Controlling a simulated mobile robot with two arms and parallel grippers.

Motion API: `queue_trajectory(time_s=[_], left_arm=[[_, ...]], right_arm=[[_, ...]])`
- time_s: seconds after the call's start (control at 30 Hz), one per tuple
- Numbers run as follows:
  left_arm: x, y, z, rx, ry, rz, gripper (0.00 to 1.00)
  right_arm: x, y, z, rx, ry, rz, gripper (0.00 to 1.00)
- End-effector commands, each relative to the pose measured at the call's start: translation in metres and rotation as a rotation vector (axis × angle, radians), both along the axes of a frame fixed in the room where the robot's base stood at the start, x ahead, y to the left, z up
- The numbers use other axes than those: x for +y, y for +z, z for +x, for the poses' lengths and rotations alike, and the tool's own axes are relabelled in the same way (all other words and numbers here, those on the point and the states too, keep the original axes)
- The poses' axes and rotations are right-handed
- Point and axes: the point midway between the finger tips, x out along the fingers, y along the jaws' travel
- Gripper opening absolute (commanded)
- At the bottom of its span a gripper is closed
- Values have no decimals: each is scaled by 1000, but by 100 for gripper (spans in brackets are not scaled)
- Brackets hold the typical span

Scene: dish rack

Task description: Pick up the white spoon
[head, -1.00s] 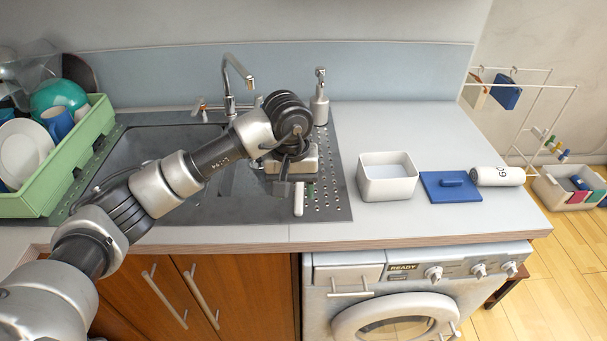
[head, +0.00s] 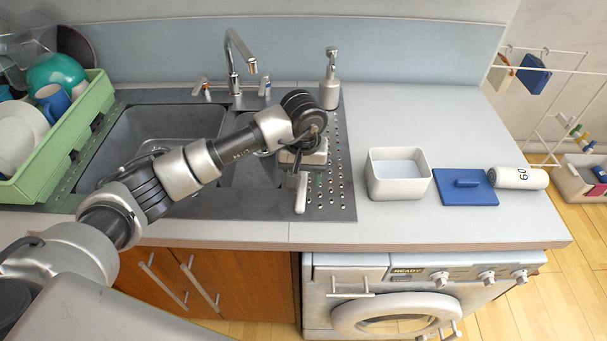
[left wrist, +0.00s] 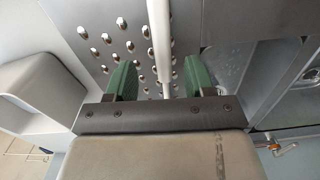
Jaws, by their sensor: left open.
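The white spoon (head: 301,194) lies on the perforated steel drainboard to the right of the sink basins. Its handle end points toward the counter's front edge; its far part is hidden under my left gripper (head: 298,172). In the left wrist view the spoon's white handle (left wrist: 158,40) runs between the two green finger pads of my open left gripper (left wrist: 160,78), with a gap on both sides. I cannot tell how far below the fingertips it lies. My right gripper is not in view.
A green dish rack (head: 62,140) stands left of the sink. The faucet (head: 233,62) and soap dispenser (head: 331,65) are behind. Right of the drainboard are a white box (head: 399,186), a blue lid (head: 465,197) and a white roll (head: 518,178).

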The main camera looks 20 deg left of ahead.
Motion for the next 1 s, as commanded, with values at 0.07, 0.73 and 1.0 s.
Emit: queue_trajectory(time_s=[0.07, 0.73, 1.0], left_arm=[[1, -9, -3, 8, 3, -2, 53], [2, -42, -2, 0, 1, 0, 26], [2, -41, -2, 0, 1, 0, 0]], right_arm=[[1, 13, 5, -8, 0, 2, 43], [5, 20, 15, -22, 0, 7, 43], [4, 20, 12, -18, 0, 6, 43]])
